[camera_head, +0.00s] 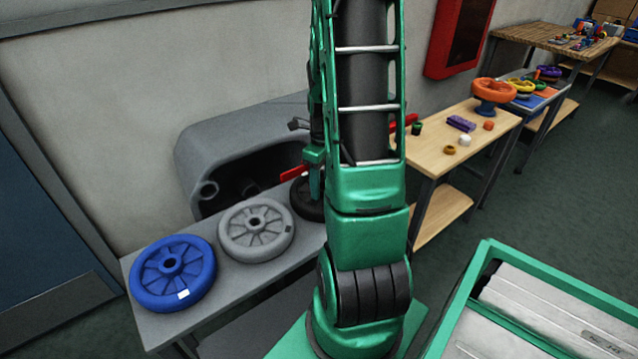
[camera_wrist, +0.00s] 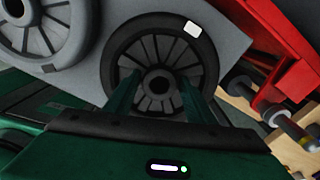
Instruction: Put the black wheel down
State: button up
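The black wheel (camera_head: 306,207) lies flat on the grey bench top beside the grey wheel in the head view, partly hidden by my arm. In the wrist view the black wheel (camera_wrist: 118,52) is in the middle, with spokes, a round hub and a white patch on its rim. My gripper (camera_wrist: 160,84) is over the wheel's centre, its two green fingers apart on either side of the hub. A gap seems to show between each finger and the hub. In the head view my gripper (camera_head: 316,184) points down at the wheel.
A grey wheel (camera_head: 256,230) and a blue wheel (camera_head: 173,273) lie to the left on the grey bench (camera_head: 225,285). A grey tank (camera_head: 225,140) stands behind them. A red part (camera_wrist: 270,60) is close on the right in the wrist view. A wooden table (camera_head: 480,150) with small parts stands to the right.

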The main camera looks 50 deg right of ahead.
jog(key=shift+o, duration=0.5)
notch_tip(320, 180, up, 10)
jog(key=r, duration=0.1)
jog(key=s+a+r+n, duration=0.2)
jog(key=s+a+n, duration=0.5)
jog(key=n, duration=0.7)
jog(key=s+a+r+n, duration=0.3)
jog(key=s+a+n, duration=0.4)
jog(key=n, duration=0.6)
jog(key=a, duration=0.2)
jog(key=shift+a+r+n, duration=0.35)
jog(key=shift+a+n, duration=0.05)
jog(key=shift+w, duration=0.15)
